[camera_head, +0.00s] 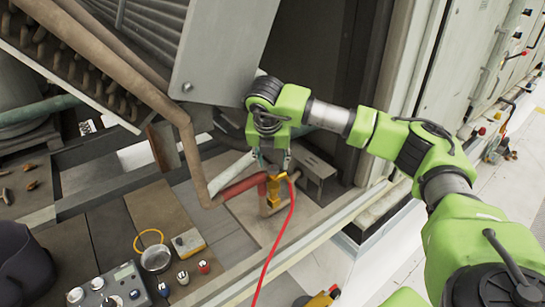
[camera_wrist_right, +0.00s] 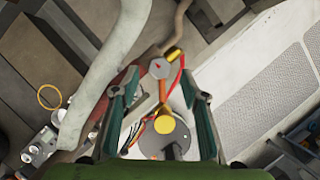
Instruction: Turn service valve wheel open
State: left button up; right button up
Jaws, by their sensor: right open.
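A brass-yellow service valve (camera_head: 276,188) sits on a red-and-copper pipe run inside the open cooler bay. In the right wrist view a small grey faceted wheel or cap (camera_wrist_right: 160,68) with a red mark shows between the fingertips, with a yellow brass fitting (camera_wrist_right: 165,125) closer to the palm. Which of these is the valve wheel I cannot tell for sure. My right gripper (camera_head: 272,165) points down just over the valve. Its two fingers stand apart on either side, with visible gaps and no clear contact. My left gripper is not in view.
A red hose (camera_head: 284,228) runs from the valve toward the front. A grey panel (camera_head: 222,50) hangs close to my right wrist. A control box (camera_head: 112,287), a gauge-like cup (camera_head: 155,258) and small fittings lie at the lower left. A low metal bracket (camera_head: 314,168) stands right of the valve.

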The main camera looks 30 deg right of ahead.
aim_at(273, 170)
jog(key=shift+w+d+f, duration=0.15)
jog(key=shift+d+f, duration=0.05)
jog(key=shift+f, duration=0.3)
jog(key=shift+w+d+f+p, duration=0.1)
jog(key=shift+f+p, duration=0.25)
jog(key=shift+w+f, duration=0.1)
jog(key=shift+f, duration=0.35)
jog(key=c, duration=1.1)
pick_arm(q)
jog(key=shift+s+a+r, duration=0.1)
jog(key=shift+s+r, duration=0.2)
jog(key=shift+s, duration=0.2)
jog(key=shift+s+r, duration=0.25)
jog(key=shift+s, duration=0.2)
